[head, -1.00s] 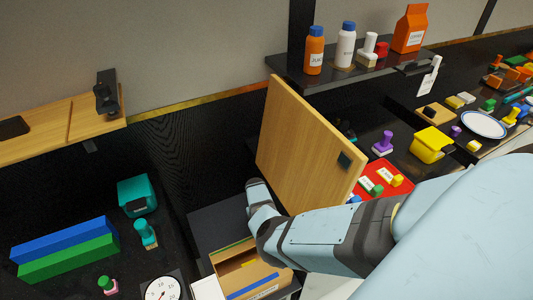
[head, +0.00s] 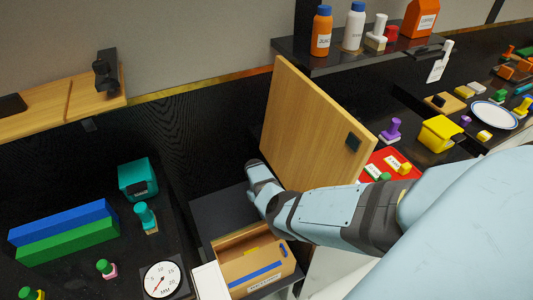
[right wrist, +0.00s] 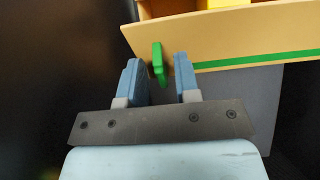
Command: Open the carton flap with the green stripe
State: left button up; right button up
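The carton (head: 228,243) stands open low in the middle of the head view. A blue-striped flap is on its near side, and something yellow is inside. In the right wrist view the flap with the green stripe (right wrist: 260,60) crosses the top right, with a green tab (right wrist: 158,62) on its left part. My right gripper (right wrist: 159,75) is open, one finger on each side of the tab; I see a gap on both sides. In the head view my right arm comes from the right, and its gripper is hidden. My left gripper is not in view.
A wooden door panel (head: 310,125) stands upright behind my right arm. Left of the carton are a white dial (head: 162,280), a teal box (head: 138,178) and long blue and green blocks (head: 65,240). A shelf with bottles (head: 321,30) is above right.

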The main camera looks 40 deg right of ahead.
jog(key=v, duration=0.7)
jog(key=shift+w+r, duration=0.15)
jog(key=shift+r, duration=0.1)
jog(key=shift+c, duration=0.4)
